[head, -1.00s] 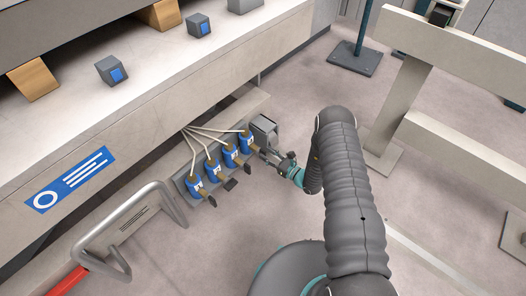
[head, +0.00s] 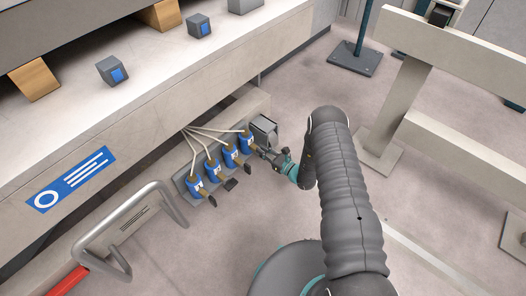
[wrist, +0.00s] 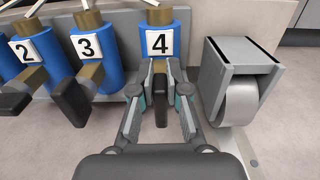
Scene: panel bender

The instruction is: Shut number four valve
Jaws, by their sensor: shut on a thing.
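The number four valve (wrist: 160,42) has a blue body with a white label "4", in the upper middle of the wrist view. In the head view it is the rightmost blue valve (head: 246,139) of the row. Its dark handle (wrist: 161,112) points towards the wrist camera, between the two fingers of my gripper (wrist: 160,90). My gripper is shut on this handle. In the head view my gripper (head: 264,153) reaches the valve from the right and hides most of the handle.
Valve 3 (wrist: 92,47) and valve 2 (wrist: 30,50) stand to the left, their dark handles sticking out. A grey box with a rounded front (wrist: 240,80) stands close on the right. A bent grey rail (head: 120,212) is at lower left.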

